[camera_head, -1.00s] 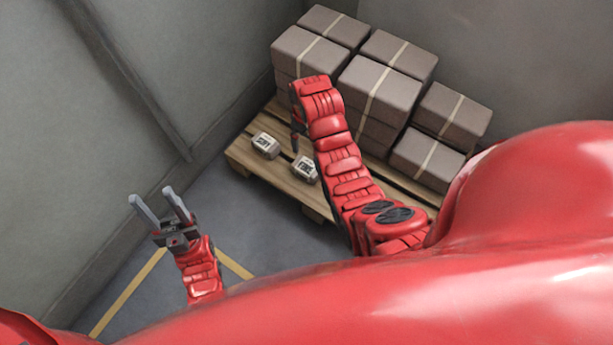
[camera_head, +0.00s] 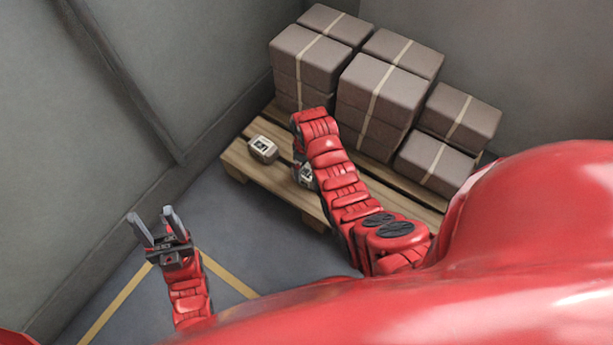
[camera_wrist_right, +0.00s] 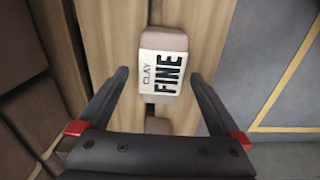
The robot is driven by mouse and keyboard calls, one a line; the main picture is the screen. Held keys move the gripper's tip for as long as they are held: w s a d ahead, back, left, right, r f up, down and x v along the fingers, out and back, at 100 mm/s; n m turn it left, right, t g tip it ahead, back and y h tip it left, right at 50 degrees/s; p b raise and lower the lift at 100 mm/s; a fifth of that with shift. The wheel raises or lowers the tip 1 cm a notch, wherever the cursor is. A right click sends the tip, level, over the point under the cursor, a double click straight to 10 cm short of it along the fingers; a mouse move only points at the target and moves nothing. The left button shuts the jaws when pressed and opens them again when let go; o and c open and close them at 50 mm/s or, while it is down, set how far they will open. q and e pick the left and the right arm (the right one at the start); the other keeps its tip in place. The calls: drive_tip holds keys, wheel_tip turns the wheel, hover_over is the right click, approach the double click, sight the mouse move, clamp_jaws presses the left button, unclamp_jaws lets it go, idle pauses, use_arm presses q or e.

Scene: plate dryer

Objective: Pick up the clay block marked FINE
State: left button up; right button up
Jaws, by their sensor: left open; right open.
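The clay block marked FINE (camera_wrist_right: 163,66) lies on the wooden pallet, its white label reading "CLAY FINE" in the right wrist view. My right gripper (camera_wrist_right: 160,75) is open above it, with the block showing between and slightly beyond the fingertips. I cannot tell whether the fingers touch it. In the head view a block (camera_head: 304,176) shows partly behind my right wrist, which hides most of the right fingers. A second labelled block (camera_head: 263,149) sits to its left on the pallet; its text is too small to read. My left gripper (camera_head: 150,213) is open and empty, over the floor.
Brown strapped packs (camera_head: 385,88) are stacked on the back and right of the pallet (camera_head: 240,160), close to my right arm. Grey walls stand behind and at the left. The floor (camera_head: 235,225) in front of the pallet is clear, with yellow lines.

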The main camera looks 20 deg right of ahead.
wheel_tip(320, 180, down, 4)
drive_tip(key=shift+s+b, duration=0.1)
drive_tip(key=shift+b, duration=0.8)
drive_tip(key=shift+r, duration=0.1)
clamp_jaws()
